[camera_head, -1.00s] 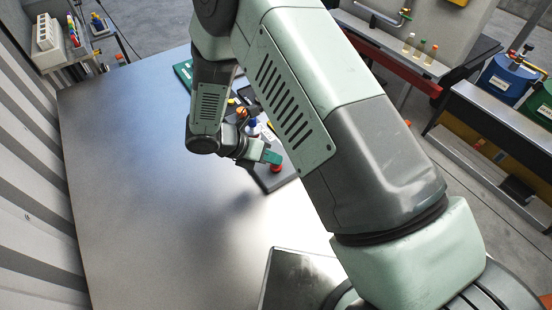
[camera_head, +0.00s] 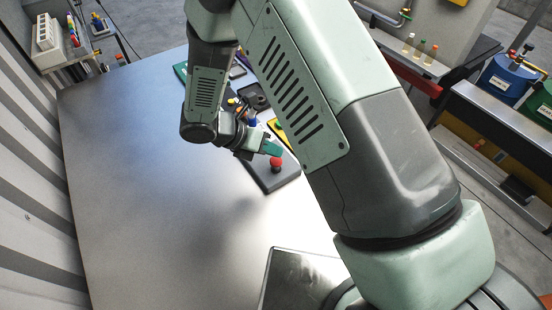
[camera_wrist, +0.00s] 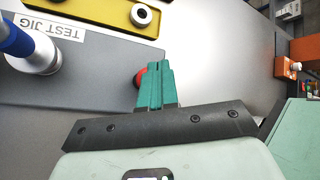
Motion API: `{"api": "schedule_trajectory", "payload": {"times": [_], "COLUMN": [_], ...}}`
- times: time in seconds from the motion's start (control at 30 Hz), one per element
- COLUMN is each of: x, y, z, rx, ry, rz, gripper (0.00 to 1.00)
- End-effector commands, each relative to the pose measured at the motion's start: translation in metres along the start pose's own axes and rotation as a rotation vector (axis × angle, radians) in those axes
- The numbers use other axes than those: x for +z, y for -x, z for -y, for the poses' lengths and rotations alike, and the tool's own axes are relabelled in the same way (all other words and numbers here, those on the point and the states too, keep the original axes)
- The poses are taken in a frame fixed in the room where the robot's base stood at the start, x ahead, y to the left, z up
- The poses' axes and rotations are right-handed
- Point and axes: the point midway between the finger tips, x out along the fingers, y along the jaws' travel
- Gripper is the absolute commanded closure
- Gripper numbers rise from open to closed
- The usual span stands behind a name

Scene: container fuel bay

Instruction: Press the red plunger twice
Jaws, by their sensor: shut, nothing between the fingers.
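The red plunger (camera_head: 277,161) stands at the near end of a dark grey panel (camera_head: 262,178) on the metal table. In the head view its red cap shows above a darker lower part. My gripper (camera_head: 272,149) is shut and empty, with its green fingertips just above the cap; a small gap seems to show, but contact is hard to tell. In the wrist view the green fingers (camera_wrist: 154,82) hide most of the red plunger (camera_wrist: 139,78), and only its left edge shows. The panel (camera_wrist: 95,80) carries a "TEST JIG" label (camera_wrist: 45,27).
A blue-topped post (camera_wrist: 25,45) stands on the panel near my gripper. A yellow block with a round metal part (camera_wrist: 105,12) lies alongside it. An orange block (camera_wrist: 300,55) is at the right of the wrist view. The table's left part (camera_head: 130,170) is clear.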

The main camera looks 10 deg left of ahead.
Motion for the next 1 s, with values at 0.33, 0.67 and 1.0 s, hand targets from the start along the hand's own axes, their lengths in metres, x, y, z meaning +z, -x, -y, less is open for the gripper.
{"api": "schedule_trajectory", "payload": {"times": [0.33,0.67,1.0], "x": [0.014,0.025,0.025], "y": [0.018,0.035,0.035], "z": [0.013,0.025,0.025], "rx": [0.002,0.001,0.000], "ry": [-0.002,0.000,0.000], "rz": [0.001,0.000,0.000], "gripper": [1.00,1.00,1.00]}}
